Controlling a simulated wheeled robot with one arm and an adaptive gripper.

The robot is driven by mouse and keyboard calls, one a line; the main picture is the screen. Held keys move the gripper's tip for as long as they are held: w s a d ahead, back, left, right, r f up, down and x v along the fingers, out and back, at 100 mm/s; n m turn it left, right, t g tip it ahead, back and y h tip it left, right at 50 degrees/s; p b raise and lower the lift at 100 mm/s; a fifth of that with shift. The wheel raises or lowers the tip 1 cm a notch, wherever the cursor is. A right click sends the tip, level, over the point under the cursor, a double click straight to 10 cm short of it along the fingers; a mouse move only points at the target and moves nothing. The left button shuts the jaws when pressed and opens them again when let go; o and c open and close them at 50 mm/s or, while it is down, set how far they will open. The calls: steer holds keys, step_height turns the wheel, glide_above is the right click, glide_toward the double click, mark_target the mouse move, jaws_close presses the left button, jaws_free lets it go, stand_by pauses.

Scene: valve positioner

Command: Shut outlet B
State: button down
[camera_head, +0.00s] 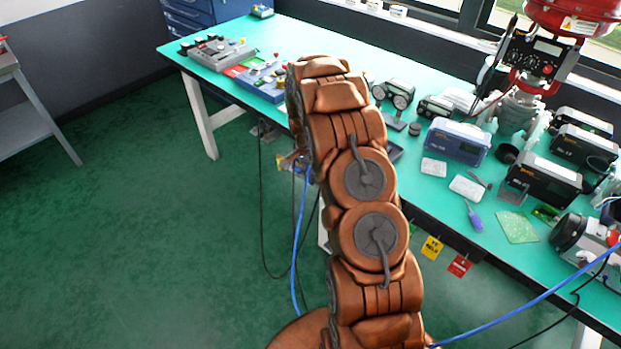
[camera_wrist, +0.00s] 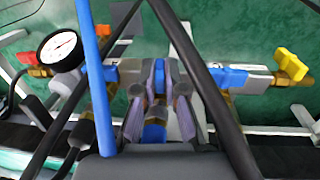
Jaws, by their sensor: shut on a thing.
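I cannot read which outlet this is. In the head view, my arm hides the gripper and most of the manifold; a small yellowish fitting (camera_head: 291,162) shows left of the arm below the bench edge.
A round white gauge (camera_wrist: 60,47) is at the left in the wrist view, with black hoses and a blue hose (camera_wrist: 93,80) crossing close by. The green bench (camera_head: 300,42) holds several instruments and tools. The floor to the left is clear.

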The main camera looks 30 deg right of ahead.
stand_by(0.3)
steer(key=c, duration=1.2)
jaws_free()
steer(key=shift+c, duration=0.2)
step_height(320, 180, up, 12)
steer(key=w, duration=0.1)
steer(key=shift+w+a, duration=0.15)
steer(key=shift+w, duration=0.15)
